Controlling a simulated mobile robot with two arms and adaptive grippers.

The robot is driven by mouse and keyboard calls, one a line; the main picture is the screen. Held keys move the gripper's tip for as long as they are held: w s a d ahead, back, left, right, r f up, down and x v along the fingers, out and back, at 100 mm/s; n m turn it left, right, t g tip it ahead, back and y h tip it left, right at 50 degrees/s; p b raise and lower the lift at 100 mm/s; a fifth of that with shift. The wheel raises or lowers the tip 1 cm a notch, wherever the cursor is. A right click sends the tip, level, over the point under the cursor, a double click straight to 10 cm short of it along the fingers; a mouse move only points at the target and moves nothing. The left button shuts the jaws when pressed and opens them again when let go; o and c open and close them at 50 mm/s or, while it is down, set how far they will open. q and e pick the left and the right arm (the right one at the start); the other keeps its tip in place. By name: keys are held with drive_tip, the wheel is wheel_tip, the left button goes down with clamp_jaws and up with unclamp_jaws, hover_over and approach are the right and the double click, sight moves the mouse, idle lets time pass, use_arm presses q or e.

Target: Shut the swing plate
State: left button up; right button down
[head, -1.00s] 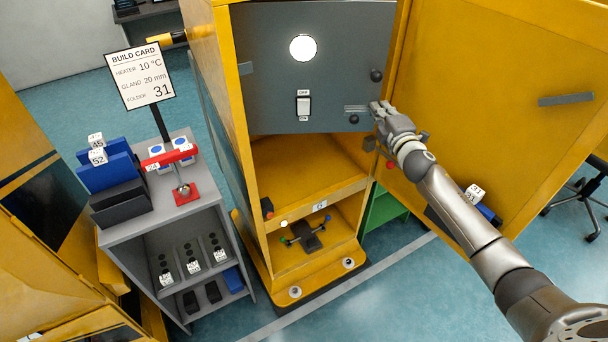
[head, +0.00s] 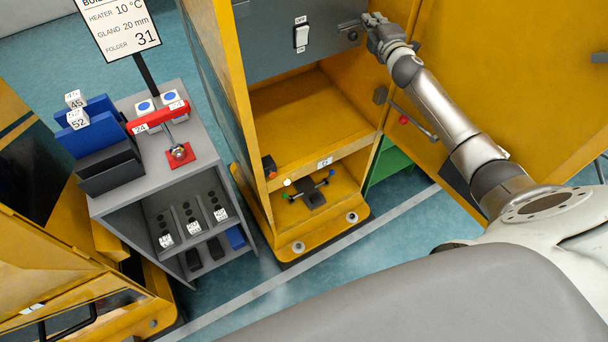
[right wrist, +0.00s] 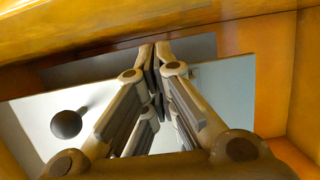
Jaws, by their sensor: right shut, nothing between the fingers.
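The grey swing plate (head: 270,52) spans the upper opening of the yellow cabinet (head: 233,100); its top is cut off in the head view. In the right wrist view the shut fingertips (right wrist: 155,50) point toward the cabinet frame, with a pale plate surface and a dark round knob (right wrist: 66,124) to the left. I cannot tell whether they touch. My left gripper is out of view.
The yellow cabinet door (head: 490,80) stands open on the right, behind my right arm. A grey shelf unit (head: 125,203) with folders stands left. The cabinet's middle compartment (head: 310,105) is empty.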

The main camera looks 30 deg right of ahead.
drive_tip(key=shift+d+r, duration=0.1)
drive_tip(key=shift+r, duration=0.25)
drive_tip(key=v, duration=1.2)
drive_tip(key=shift+f, duration=0.4)
